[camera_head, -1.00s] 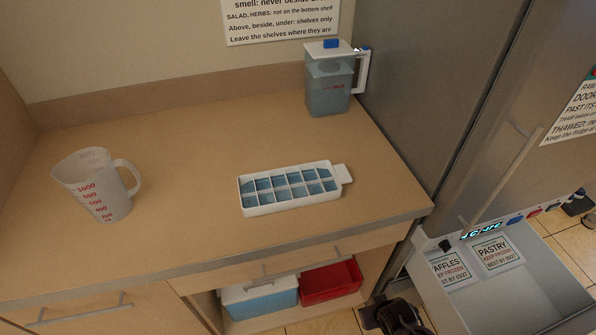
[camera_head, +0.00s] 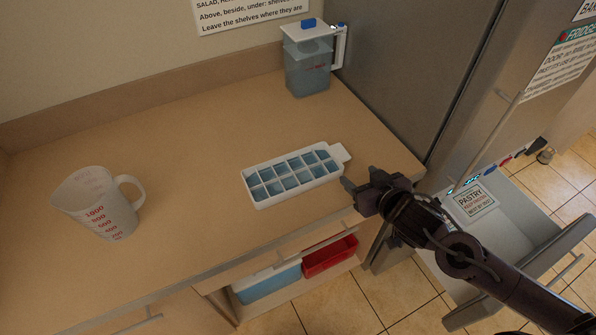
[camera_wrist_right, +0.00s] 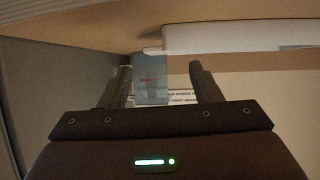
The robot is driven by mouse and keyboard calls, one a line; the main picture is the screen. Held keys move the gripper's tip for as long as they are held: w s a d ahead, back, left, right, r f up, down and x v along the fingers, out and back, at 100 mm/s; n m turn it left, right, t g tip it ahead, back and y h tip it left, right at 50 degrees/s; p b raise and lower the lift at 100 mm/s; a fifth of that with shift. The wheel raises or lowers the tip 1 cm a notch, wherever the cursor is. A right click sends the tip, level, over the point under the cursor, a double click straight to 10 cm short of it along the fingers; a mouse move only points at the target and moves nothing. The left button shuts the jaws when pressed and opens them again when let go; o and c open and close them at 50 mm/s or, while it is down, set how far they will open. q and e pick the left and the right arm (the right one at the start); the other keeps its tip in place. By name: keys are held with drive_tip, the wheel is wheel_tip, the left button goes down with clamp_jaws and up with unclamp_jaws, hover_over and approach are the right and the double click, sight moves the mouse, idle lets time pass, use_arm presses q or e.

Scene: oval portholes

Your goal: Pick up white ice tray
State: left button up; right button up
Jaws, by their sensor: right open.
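The white ice tray (camera_head: 292,176) lies flat on the wooden counter, its compartments filled with something blue and its tab at the right end. My right gripper (camera_head: 357,189) is open and empty, just right of the tray near the counter's front edge, apart from it. In the right wrist view, the two fingers (camera_wrist_right: 160,82) stand apart, with the white tray (camera_wrist_right: 230,38) above and to the right. My left gripper is not in view.
A clear measuring jug (camera_head: 98,204) stands at the left of the counter (camera_head: 190,150). A lidded pitcher (camera_head: 308,65) stands at the back by the fridge. An open drawer (camera_head: 520,235) juts out at right. A blue bin (camera_head: 268,284) and red bin (camera_head: 330,256) sit below.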

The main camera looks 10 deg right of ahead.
sight(341, 153)
drive_tip(key=shift+w+d+r+n+t+y, duration=0.3)
drive_tip(key=shift+w+d+r+y, duration=0.15)
drive_tip(key=shift+w+y, duration=0.2)
drive_tip(key=shift+w, duration=0.2)
drive_tip(key=p+x, duration=0.1)
drive_tip(key=x, duration=0.5)
drive_tip(key=shift+w+a+f, duration=0.1)
drive_tip(key=shift+w, duration=0.1)
drive_tip(key=shift+w+a+f+p, duration=0.1)
drive_tip(key=shift+w+f+p, duration=0.1)
drive_tip(key=shift+w+p, duration=0.2)
drive_tip(key=shift+f+p+x, duration=0.15)
drive_tip(key=shift+p+x, duration=0.15)
drive_tip(key=shift+x, duration=0.8)
drive_tip(key=shift+f+p+x, duration=0.15)
drive_tip(key=shift+p+x, duration=0.1)
drive_tip(key=shift+x, duration=0.9)
drive_tip(key=shift+s+r, duration=0.1)
drive_tip(key=shift+s, duration=0.05)
clamp_jaws()
